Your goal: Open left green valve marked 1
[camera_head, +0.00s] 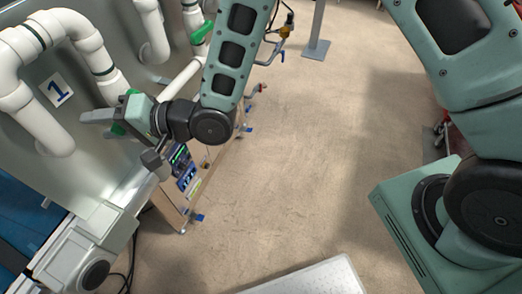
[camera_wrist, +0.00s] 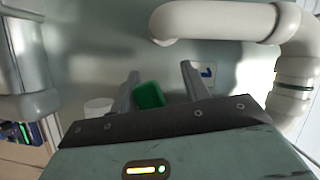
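The label marked 1 (camera_head: 60,90) is on the grey panel beside a white pipe. In the head view my gripper (camera_head: 100,116) is in front of the panel, right of and below the label. A green valve handle (camera_head: 118,129) shows partly behind it. In the wrist view the green handle (camera_wrist: 149,95) lies between the two spread fingers of my gripper (camera_wrist: 160,82), nearer the left finger, with a gap to the right finger. My gripper is open and holds nothing. Its body hides the handle's lower part. The label (camera_wrist: 208,71) is partly covered by the right finger.
White pipes (camera_head: 88,42) bend out from the panel above and left of my gripper. Another green valve handle (camera_head: 202,33) is farther along the panel. A grey-white box (camera_head: 88,240) stands lower left. The floor (camera_head: 310,150) to the right is clear.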

